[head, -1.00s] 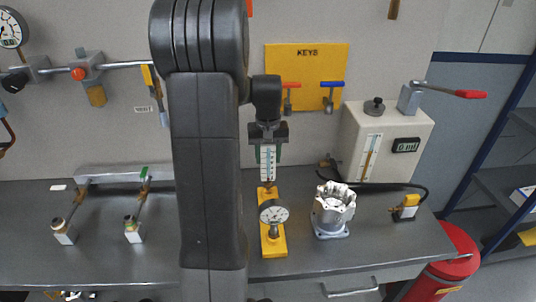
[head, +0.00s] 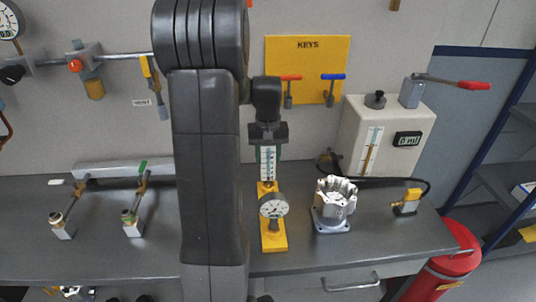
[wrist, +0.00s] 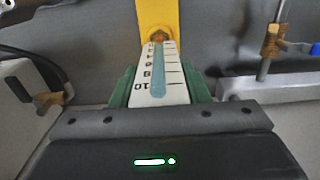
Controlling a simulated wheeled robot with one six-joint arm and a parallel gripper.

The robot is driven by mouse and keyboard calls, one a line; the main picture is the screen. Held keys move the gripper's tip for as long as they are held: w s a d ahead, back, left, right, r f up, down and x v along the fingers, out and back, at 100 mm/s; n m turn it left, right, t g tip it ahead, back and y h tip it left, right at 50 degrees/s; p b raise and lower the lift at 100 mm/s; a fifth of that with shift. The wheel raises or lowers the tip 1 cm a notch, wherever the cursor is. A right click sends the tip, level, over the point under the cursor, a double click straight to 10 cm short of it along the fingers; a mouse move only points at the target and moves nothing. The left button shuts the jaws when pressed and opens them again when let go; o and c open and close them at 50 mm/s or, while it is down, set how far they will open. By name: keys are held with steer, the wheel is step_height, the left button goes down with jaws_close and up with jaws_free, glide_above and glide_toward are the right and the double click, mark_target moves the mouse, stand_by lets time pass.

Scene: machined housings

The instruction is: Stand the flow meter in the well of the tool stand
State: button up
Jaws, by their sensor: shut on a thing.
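The flow meter (head: 267,163) is a white scale plate with a blue tube and a brass lower end. My gripper (head: 267,150) is shut on it and holds it upright. The wrist view shows the flow meter (wrist: 159,78) between my green fingers (wrist: 160,90). The tool stand (head: 273,242) is a yellow base on the bench. The flow meter's brass end is at the stand's back part; I cannot tell whether it is inside the well. The well's opening is hidden.
A round dial gauge (head: 273,206) stands on the stand's front part, close to the flow meter. A silver machined housing (head: 334,204) is to the right. A beige box (head: 384,138) stands behind it. The bench front right of the stand is clear.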

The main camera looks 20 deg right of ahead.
steer(key=o, duration=1.2)
steer(key=shift+c, duration=0.2)
step_height(320, 180, up, 14)
steer(key=shift+f+b, duration=0.15)
steer(key=shift+b, duration=0.25)
steer(key=shift+f, duration=0.1)
step_height(320, 180, down, 14)
steer(key=shift+r+p, duration=0.25)
steer(key=shift+p, duration=0.3)
steer(key=shift+r, duration=0.25)
steer(key=shift+f, duration=0.2)
